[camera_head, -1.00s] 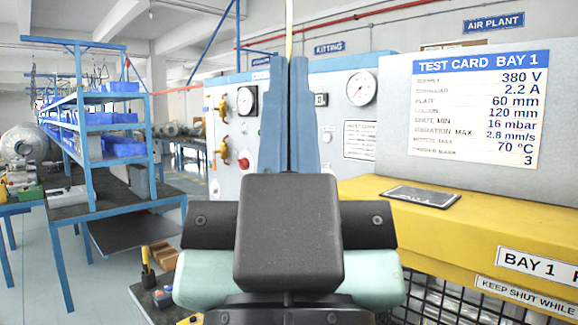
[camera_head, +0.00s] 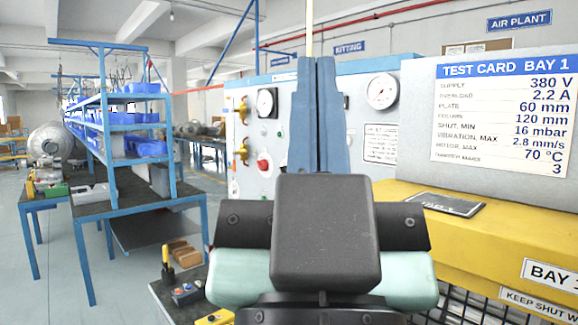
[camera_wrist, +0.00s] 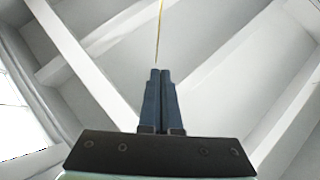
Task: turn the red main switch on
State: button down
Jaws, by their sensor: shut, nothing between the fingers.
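A red round knob (camera_head: 263,164), which looks like the red main switch, is on the front of the pale panel (camera_head: 246,190), left of my gripper. It is small, and I cannot tell its setting. My gripper (camera_head: 318,62) points upward in front of the panel, its two blue fingers together with nothing between them. The gripper covers part of the panel. In the wrist view the closed fingers (camera_wrist: 160,72) point at the ceiling; the switch is not in that view.
Yellow valve handles (camera_head: 242,151) and a gauge (camera_head: 267,101) are near the knob. A low bench with a button box (camera_head: 186,293) is at lower left. Floor (camera_head: 130,290) shows at left.

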aim_at(263, 165)
jog(key=i+j+z, duration=0.1)
jog(key=i+j, duration=0.2)
jog(key=i+j+z, duration=0.1)
jog(key=i+j, duration=0.15)
jog(key=j, duration=0.15)
jog(key=i+j+z, duration=0.25)
jog(key=i+j, duration=0.25)
jog(key=j, duration=0.3)
jog(key=i+j+z, duration=0.1)
jog(key=i+j, duration=0.15)
jog(key=j, duration=0.15)
jog(key=i+j+z, duration=0.1)
jog(key=j, duration=0.35)
jog(key=i+j+z, duration=0.15)
jog(key=i+j, duration=0.15)
jog(key=j, duration=0.15)
jog(key=i+j+z, duration=0.1)
jog(key=j, duration=0.4)
jog(key=i, duration=0.05)
